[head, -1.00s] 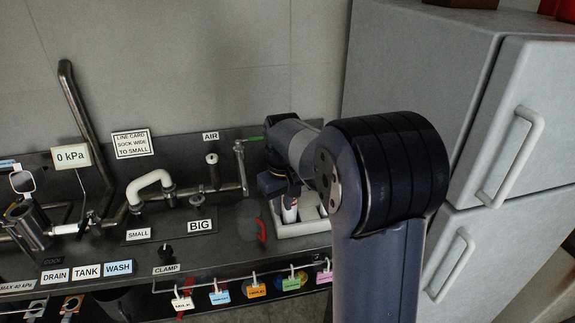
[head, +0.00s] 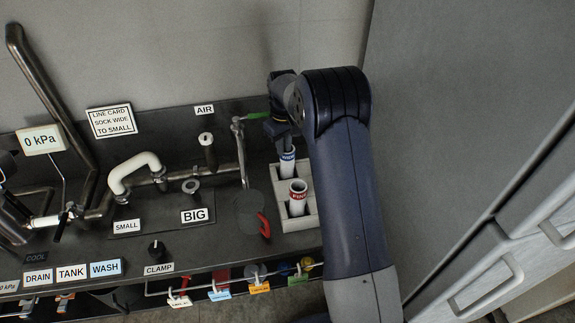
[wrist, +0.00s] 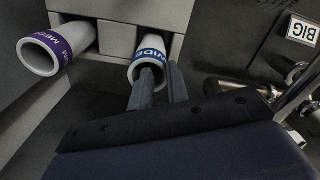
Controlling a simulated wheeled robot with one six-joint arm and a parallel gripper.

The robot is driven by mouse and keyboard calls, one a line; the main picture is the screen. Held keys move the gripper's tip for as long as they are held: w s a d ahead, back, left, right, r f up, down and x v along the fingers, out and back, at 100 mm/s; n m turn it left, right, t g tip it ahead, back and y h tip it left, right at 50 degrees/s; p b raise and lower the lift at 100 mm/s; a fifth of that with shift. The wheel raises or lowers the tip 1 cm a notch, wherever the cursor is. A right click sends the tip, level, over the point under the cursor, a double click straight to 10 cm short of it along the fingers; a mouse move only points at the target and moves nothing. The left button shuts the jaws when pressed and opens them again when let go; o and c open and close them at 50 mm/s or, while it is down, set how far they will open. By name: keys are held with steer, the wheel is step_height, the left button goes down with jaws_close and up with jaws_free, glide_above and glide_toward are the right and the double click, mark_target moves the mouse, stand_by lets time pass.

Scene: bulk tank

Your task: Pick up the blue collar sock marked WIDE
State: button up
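The sock with the blue collar (head: 288,158) stands in a rear compartment of the grey tray (head: 312,216). In the wrist view its collar (wrist: 150,47) reads WIDE and its open mouth faces the camera. My gripper (wrist: 163,74) is at this mouth, with its two dark fingers apart. One finger overlaps the mouth and the other is just right of the rim; I cannot tell whether either touches. In the head view my gripper (head: 287,141) is right above the blue collar.
A red-collared sock (head: 298,190) stands in front of the blue one. A purple-collared sock (wrist: 50,50) is left in the wrist view. A red-handled item (head: 263,224) lies left of the tray. The AIR pipe (head: 241,155) rises behind, and the fridge (head: 480,120) stands right.

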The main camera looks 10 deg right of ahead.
mark_target(283, 159)
steer(key=shift+a+f+p, duration=0.15)
steer(key=shift+f+p, duration=0.8)
steer(key=shift+f, duration=1.85)
steer(key=shift+c, duration=0.3)
jaws_close()
